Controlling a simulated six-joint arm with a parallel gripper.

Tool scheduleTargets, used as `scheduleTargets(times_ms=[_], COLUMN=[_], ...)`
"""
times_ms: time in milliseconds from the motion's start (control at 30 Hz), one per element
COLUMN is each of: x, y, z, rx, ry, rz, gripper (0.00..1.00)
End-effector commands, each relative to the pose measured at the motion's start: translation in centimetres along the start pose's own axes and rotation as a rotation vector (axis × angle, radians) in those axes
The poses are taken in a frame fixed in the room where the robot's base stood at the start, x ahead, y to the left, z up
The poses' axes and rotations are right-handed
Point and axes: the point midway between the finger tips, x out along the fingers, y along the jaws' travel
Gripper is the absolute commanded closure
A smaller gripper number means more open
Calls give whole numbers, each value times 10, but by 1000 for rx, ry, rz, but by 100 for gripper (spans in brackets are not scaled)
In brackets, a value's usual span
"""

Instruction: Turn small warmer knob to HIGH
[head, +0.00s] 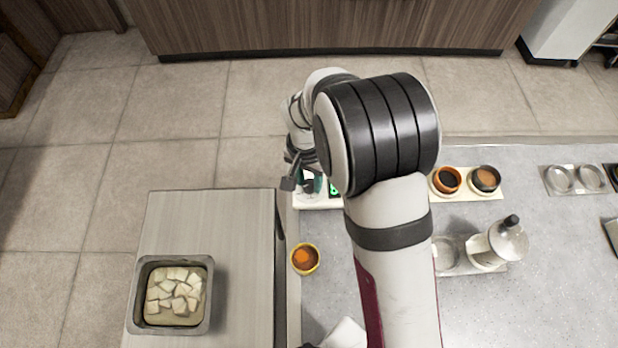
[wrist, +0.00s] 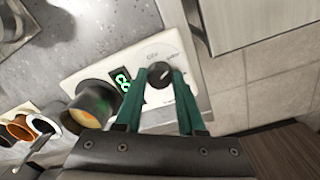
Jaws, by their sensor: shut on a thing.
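The small warmer is a white panel (wrist: 105,65) with a black knob (wrist: 160,74) on a round pale dial (wrist: 157,50) in the wrist view. A green lit display (wrist: 122,78) sits beside the dial. My gripper (wrist: 160,82) has its green fingers on either side of the knob and is shut on it. The dial's lettering is too small to read, so I cannot tell the setting. In the head view my arm hides much of the warmer (head: 315,203), and my gripper (head: 309,184) is over its left end.
A dark cup (wrist: 90,108) stands in the warmer beside the display. Orange and white cups (wrist: 20,128) are farther left. In the head view, a yellow-rimmed bowl (head: 305,259) stands near the counter edge, a pan of pale cubes (head: 138,300) is at left, and a lidded jar (head: 508,240) at right.

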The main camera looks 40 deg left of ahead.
Motion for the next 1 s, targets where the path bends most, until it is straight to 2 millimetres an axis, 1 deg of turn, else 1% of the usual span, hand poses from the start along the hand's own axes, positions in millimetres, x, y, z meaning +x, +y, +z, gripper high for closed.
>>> scheduleTargets(times_ms=[700, 1000], x=[-1, -1], y=[1, 1], z=[-3, -3], rx=[668, 878], ry=[-26, -36], rz=[-3, -3], gripper=[100, 100])
